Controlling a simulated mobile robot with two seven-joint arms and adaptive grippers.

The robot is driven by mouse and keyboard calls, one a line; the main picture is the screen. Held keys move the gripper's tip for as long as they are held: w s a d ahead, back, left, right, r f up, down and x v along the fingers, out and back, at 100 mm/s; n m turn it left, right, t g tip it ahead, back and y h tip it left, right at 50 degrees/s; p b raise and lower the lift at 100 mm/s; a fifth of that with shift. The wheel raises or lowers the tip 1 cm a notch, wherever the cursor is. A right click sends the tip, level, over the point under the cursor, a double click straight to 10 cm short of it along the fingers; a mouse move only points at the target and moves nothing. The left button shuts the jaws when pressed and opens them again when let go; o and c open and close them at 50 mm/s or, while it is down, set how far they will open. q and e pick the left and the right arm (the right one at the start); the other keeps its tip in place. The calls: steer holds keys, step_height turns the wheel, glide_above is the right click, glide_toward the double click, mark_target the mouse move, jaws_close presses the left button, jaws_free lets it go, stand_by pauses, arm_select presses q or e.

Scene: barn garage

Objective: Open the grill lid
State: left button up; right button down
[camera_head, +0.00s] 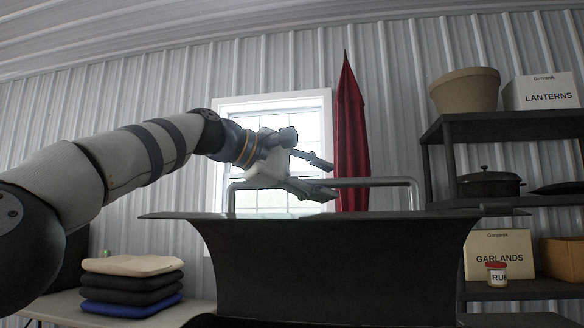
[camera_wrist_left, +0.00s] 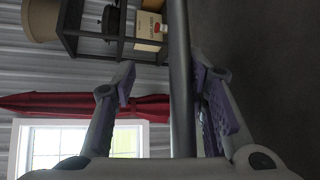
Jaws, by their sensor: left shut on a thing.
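The dark grill lid (camera_head: 335,262) fills the lower middle of the head view, with a wide flat top edge and curved sides. Its metal bar handle (camera_head: 385,182) runs across above that edge. My left gripper (camera_head: 322,180) reaches in from the left and is shut on the handle, one finger above the bar and one below. In the left wrist view the handle (camera_wrist_left: 181,80) runs upright between the two fingers of my left gripper (camera_wrist_left: 162,82). The inside of the grill is hidden. My right gripper is not in view.
A dark shelf (camera_head: 510,131) at the right holds a pot, boxes and a jar (camera_head: 496,274). Stacked cushions (camera_head: 132,284) lie on a table at the left. A closed red umbrella (camera_head: 349,140) and a window (camera_head: 270,105) are behind the grill.

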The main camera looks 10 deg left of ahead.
arm_select(q)
steer(key=v, duration=1.1)
steer(key=shift+s+a+r, duration=0.15)
